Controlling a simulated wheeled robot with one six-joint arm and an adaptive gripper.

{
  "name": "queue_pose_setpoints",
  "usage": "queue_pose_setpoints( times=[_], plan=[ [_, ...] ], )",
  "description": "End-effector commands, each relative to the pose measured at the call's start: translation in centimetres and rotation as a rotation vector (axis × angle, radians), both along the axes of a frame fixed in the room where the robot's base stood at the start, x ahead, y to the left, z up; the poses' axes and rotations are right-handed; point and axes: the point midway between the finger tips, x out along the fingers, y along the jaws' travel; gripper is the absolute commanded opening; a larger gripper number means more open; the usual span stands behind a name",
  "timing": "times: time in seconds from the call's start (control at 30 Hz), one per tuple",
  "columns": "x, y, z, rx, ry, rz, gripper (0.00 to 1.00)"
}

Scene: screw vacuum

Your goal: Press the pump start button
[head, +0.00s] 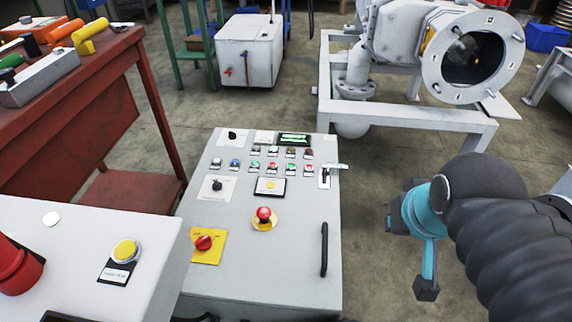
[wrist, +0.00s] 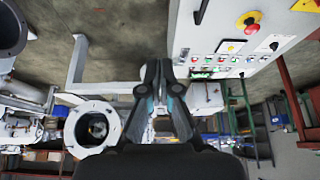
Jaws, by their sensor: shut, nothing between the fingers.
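The grey control panel (head: 275,262) stands in the middle of the head view. It carries rows of small green, red, blue and dark buttons (head: 273,166) below a lit green display (head: 294,139). A yellow button (head: 125,250) with a small label sits on the white surface at lower left. The labels are too small to read, so I cannot tell which is the pump start button. My gripper (wrist: 160,70) is shut and empty in the wrist view, apart from the panel (wrist: 215,35), which appears inverted at upper right. In the head view my arm is right of the panel.
A red emergency stop (head: 264,213), a red-yellow rotary switch (head: 204,242) and a black handle (head: 324,249) are on the panel. A white frame with the vacuum machine (head: 465,55) stands behind. A red-brown bench (head: 85,110) is at left.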

Motion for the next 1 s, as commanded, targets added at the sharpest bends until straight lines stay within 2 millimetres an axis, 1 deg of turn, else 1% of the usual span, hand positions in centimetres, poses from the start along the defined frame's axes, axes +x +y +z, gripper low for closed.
queue_pose_setpoints(
  times=[0.07,0.13,0.17,0.27,0.37,0.4,0.47,0.5,0.57,0.6,0.67,0.7,0.77,0.8,0.87,0.9,1.0],
  plan=[
    [0.1,0.1,0.0,0.003,0.0,0.001,0.0],
    [0.7,0.4,0.0,0.014,-0.002,0.006,0.0],
    [1.1,0.6,0.0,0.021,-0.002,0.01,0.0],
    [3.3,1.8,0.0,0.061,-0.009,0.025,0.0],
    [6.7,3.6,-0.1,0.12,-0.022,0.045,0.0],
    [8.2,4.5,-0.2,0.147,-0.027,0.052,0.0],
    [10.6,5.7,-0.4,0.186,-0.037,0.059,0.0],
    [12.2,6.5,-0.6,0.212,-0.043,0.062,0.0],
    [14.6,7.8,-0.9,0.25,-0.053,0.066,0.0],
    [16.2,8.6,-1.2,0.274,-0.06,0.064,0.0],
    [18.6,9.8,-1.8,0.31,-0.07,0.063,0.0],
    [20.2,10.6,-2.2,0.333,-0.076,0.059,0.0],
    [22.7,11.8,-3.0,0.364,-0.086,0.052,0.0],
    [24.2,12.6,-3.7,0.386,-0.091,0.047,0.0],
    [26.6,13.8,-4.7,0.414,-0.1,0.036,0.0],
    [28.1,14.5,-5.5,0.433,-0.104,0.027,0.0],
    [31.5,16.2,-7.5,0.471,-0.117,0.003,0.0]
  ],
)
